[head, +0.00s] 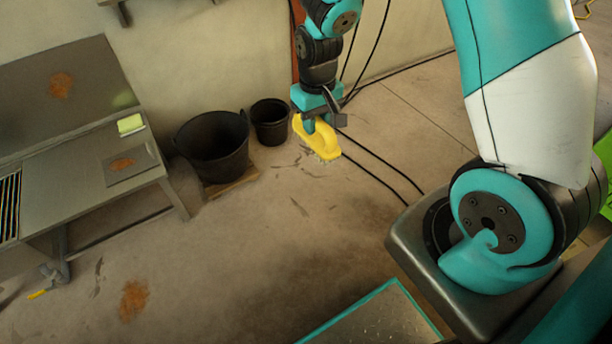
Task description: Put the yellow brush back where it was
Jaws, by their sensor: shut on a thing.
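The yellow brush (325,146) is in the upper middle of the head view, with its bristles facing down. My gripper (318,122) is shut on the brush's handle and holds it over the concrete floor, right of the buckets. The gripper points downward and partly hides the top of the brush.
A metal bench (75,170) with a yellow-green block (130,124) and a rust-marked plate (129,164) stands at left. A large black bucket (213,145) and a smaller one (270,122) stand beside it. Black cables (380,180) cross the floor. Open floor (270,240) lies in the middle.

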